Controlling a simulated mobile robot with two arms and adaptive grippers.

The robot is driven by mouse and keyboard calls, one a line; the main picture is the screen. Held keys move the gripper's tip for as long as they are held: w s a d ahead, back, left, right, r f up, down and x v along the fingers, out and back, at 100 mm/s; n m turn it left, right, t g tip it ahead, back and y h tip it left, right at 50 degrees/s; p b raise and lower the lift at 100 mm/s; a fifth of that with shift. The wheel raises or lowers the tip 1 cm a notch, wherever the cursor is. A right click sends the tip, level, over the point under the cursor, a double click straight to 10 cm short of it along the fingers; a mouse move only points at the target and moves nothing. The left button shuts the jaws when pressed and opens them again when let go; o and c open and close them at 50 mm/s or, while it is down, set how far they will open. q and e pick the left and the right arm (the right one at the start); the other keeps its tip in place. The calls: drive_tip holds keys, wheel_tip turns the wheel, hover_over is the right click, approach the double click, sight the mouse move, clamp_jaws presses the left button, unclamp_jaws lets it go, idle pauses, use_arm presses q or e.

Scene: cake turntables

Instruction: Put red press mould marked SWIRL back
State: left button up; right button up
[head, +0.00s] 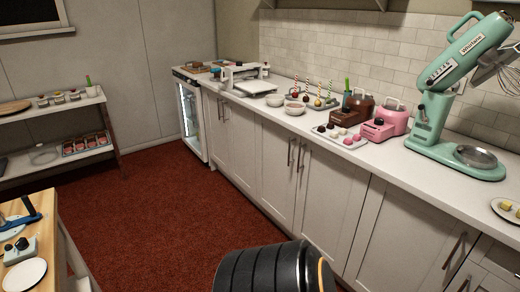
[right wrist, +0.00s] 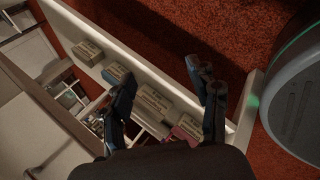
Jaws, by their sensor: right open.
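My right gripper (right wrist: 163,76) is open in the right wrist view, its two dark fingers apart with nothing held between them. It is over a long white-edged shelf or tray (right wrist: 98,22) that holds a row of labelled blocks. A reddish block (right wrist: 186,130) lies at the row's lower right end, close to the right finger and partly hidden. It may be the red press mould, but I cannot read SWIRL on it. My left gripper is not in view.
Beige blocks (right wrist: 88,51) and (right wrist: 155,100) stand along the same row. In the head view a long counter (head: 420,182) carries a green mixer (head: 440,110), a pink machine (head: 392,122) and a tray of sweets (head: 335,136). Red carpet (head: 165,215) is clear between the furniture.

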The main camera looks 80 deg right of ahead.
drive_tip(key=s+a+f+m+g, duration=0.2)
drive_tip(key=s+f+m, duration=0.5)
drive_tip(key=s, duration=0.4)
drive_tip(key=s+a+f+m+g, duration=0.3)
drive_tip(key=s+f+m, duration=0.4)
drive_tip(key=s, duration=0.4)
drive_tip(key=shift+s+f+g, duration=0.3)
drive_tip(key=shift+f+g, duration=0.05)
drive_tip(key=shift+g, duration=0.45)
drive_tip(key=shift+a+r, duration=0.1)
drive_tip(key=shift+r+p, duration=0.55)
drive_tip(key=shift+p, duration=0.1)
